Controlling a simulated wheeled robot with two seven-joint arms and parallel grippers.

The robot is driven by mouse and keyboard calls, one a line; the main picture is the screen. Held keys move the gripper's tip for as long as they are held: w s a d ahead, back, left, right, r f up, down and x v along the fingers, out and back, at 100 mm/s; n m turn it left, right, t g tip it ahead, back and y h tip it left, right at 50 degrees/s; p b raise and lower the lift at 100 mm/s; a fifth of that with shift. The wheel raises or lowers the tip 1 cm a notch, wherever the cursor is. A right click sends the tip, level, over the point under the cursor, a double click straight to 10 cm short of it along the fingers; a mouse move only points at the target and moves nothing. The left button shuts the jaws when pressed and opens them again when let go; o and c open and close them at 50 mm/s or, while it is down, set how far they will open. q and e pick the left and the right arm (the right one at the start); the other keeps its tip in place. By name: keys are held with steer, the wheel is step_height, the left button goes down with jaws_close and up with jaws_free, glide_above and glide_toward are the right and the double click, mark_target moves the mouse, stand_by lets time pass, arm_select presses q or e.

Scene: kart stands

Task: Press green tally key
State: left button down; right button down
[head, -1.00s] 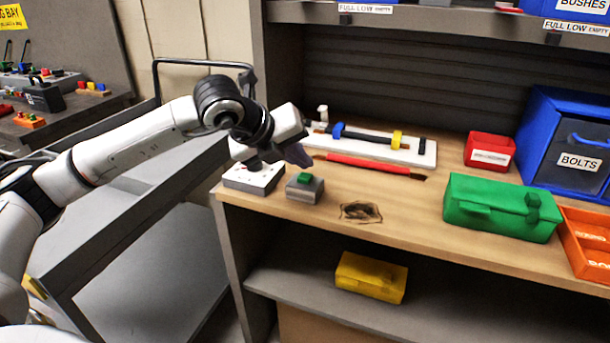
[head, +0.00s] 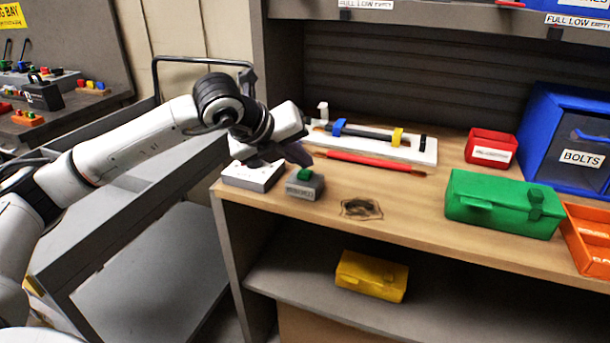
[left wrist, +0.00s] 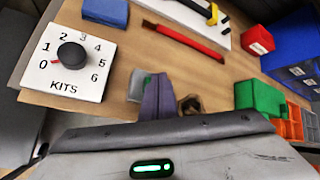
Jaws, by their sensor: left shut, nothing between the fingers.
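The green tally key (head: 305,174) sits on top of a small grey box (head: 304,188) near the left front of the wooden bench top. My left gripper (head: 299,158) is just above and behind the key in the head view, pointing down, shut and empty. In the left wrist view the shut fingers (left wrist: 157,98) cover most of the box, and only its grey edge and a bit of green (left wrist: 147,80) show beside them. I cannot tell whether the fingertips touch the key. My right gripper is in neither view.
A white KITS dial box (head: 253,176) stands just left of the key. A red rod (head: 375,163) and a white rack (head: 425,152) lie behind.

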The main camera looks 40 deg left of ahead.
mark_target(301, 174)
arm_select(q)
steer(key=shift+f+b, duration=0.6)
steer(key=shift+b, duration=0.05)
stand_by(0.9)
steer(key=shift+r, duration=0.1)
steer(key=shift+r+p, duration=0.45)
steer(key=shift+r, duration=0.4)
steer(key=shift+r+p, duration=1.65)
steer(key=shift+r, duration=0.95)
steer(key=shift+f, duration=0.1)
